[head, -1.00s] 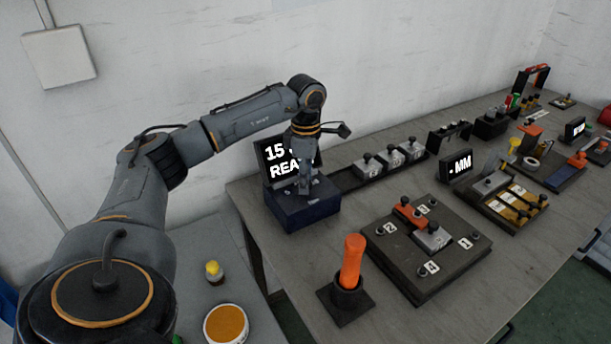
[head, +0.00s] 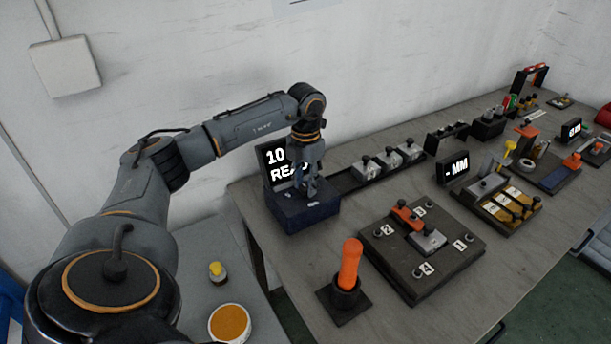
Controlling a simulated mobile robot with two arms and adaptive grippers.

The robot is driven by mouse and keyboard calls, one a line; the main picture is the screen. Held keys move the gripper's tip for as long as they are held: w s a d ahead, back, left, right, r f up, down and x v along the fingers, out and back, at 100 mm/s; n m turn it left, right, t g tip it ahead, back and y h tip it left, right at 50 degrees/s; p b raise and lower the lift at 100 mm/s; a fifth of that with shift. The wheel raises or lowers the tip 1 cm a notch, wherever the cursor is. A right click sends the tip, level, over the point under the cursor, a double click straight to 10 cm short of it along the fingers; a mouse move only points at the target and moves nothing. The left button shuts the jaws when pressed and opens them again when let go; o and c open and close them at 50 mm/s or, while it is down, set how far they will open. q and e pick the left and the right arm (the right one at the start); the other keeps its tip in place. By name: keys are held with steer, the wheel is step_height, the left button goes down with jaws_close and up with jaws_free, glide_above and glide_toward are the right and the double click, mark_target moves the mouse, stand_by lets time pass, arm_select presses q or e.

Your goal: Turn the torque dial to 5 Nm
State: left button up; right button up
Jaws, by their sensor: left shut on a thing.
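A dark blue box-shaped unit (head: 301,219) stands at the left end of the long bench. Its black display (head: 272,156) reads "10" above a partly hidden word starting "REA". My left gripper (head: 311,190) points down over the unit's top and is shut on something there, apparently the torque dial. The dial itself is hidden by the fingers, so I cannot see its pointer or marks. The gripper and wrist also cover the right part of the display. My right gripper is not in view.
An orange-handled tool (head: 349,265) stands upright in a black holder in front of the unit. A dark numbered fixture plate (head: 405,273) lies to its right. Grey blocks (head: 388,159) sit on a rail behind. A yellow-capped bottle (head: 217,271) and an orange-filled tub (head: 230,323) stand lower left.

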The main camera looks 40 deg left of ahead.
mark_target(306, 186)
arm_select(q)
steer(key=n+p, duration=0.1)
steer(key=n, duration=0.4)
steer(key=shift+r+n, duration=0.1)
steer(key=shift+n, duration=0.2)
steer(key=n+p, duration=0.1)
steer(key=n, duration=0.3)
steer(key=shift+n, duration=0.3)
steer(key=o, duration=1.2)
steer(key=shift+c, duration=0.2)
step_height(306, 186, up, 12)
steer(key=shift+p, duration=0.3)
